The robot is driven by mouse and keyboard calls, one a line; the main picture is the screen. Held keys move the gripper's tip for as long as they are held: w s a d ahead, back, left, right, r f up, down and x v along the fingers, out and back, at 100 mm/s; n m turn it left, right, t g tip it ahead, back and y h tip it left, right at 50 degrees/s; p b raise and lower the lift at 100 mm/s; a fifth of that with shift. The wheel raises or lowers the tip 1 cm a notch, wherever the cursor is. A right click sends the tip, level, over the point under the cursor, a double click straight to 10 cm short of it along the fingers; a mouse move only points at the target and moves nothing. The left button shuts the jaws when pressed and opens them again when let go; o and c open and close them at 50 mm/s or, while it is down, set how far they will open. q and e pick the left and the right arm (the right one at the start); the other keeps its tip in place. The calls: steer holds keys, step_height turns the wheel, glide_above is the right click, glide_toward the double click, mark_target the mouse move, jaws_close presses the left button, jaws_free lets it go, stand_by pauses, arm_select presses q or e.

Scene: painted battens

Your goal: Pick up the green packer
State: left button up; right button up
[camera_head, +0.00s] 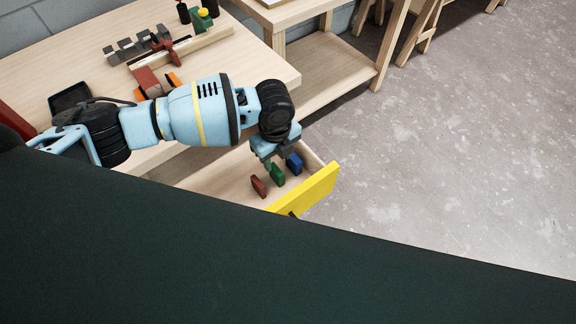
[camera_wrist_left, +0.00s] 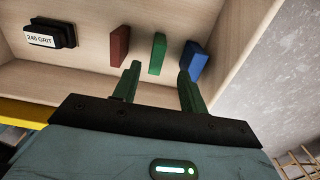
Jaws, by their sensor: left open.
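The green packer (camera_head: 277,173) stands in an open drawer between a red packer (camera_head: 259,186) and a blue packer (camera_head: 294,163). In the left wrist view the green packer (camera_wrist_left: 157,54) lies ahead of the gap between my fingers, with the red packer (camera_wrist_left: 119,46) to its left and the blue packer (camera_wrist_left: 194,61) to its right. My left gripper (camera_head: 270,158) is over the drawer, open and empty, close to the green packer. Its two green fingers (camera_wrist_left: 160,84) are apart in the left wrist view. My right gripper is not in view.
The drawer has a yellow front (camera_head: 308,190) and light wooden walls. A sanding block marked 240 GRIT (camera_wrist_left: 50,34) lies in it. The workbench (camera_head: 75,65) above holds a clamp (camera_head: 170,48) and other tools. Bare concrete floor (camera_head: 430,190) lies to the right.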

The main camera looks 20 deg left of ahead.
mark_target(276, 169)
arm_select(q)
steer(key=shift+s+a, duration=0.1)
steer(key=shift+s+f, duration=0.1)
steer(key=shift+f, duration=3.8)
steer(key=shift+c, duration=0.2)
jaws_close()
